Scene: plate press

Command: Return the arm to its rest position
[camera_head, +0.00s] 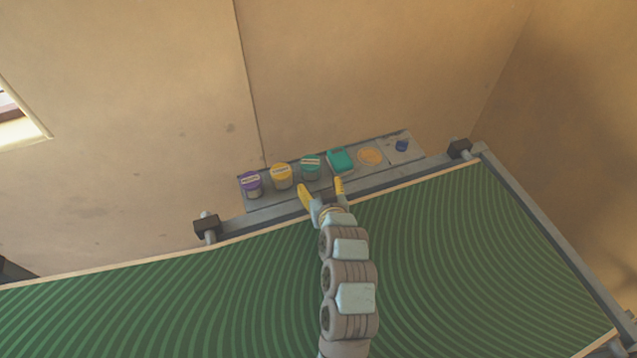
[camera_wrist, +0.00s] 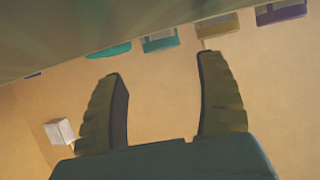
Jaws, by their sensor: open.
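My gripper (camera_head: 321,188) has two yellow fingers, spread apart with nothing between them. In the head view it is just in front of the grey shelf (camera_head: 262,202), near the teal block and the green-lidded jar. My arm stretches up to it from the bottom of the picture, over the green striped surface. In the wrist view the open gripper (camera_wrist: 160,85) also shows empty, against a tan background.
On the shelf stand a purple jar (camera_head: 252,185), a yellow jar (camera_head: 282,176), a green jar (camera_head: 311,167), a teal block (camera_head: 340,161), an orange disc (camera_head: 371,156) and a small blue item (camera_head: 401,146). Dark clamps (camera_head: 207,225) and (camera_head: 459,149) flank it. The green surface (camera_head: 450,260) is clear.

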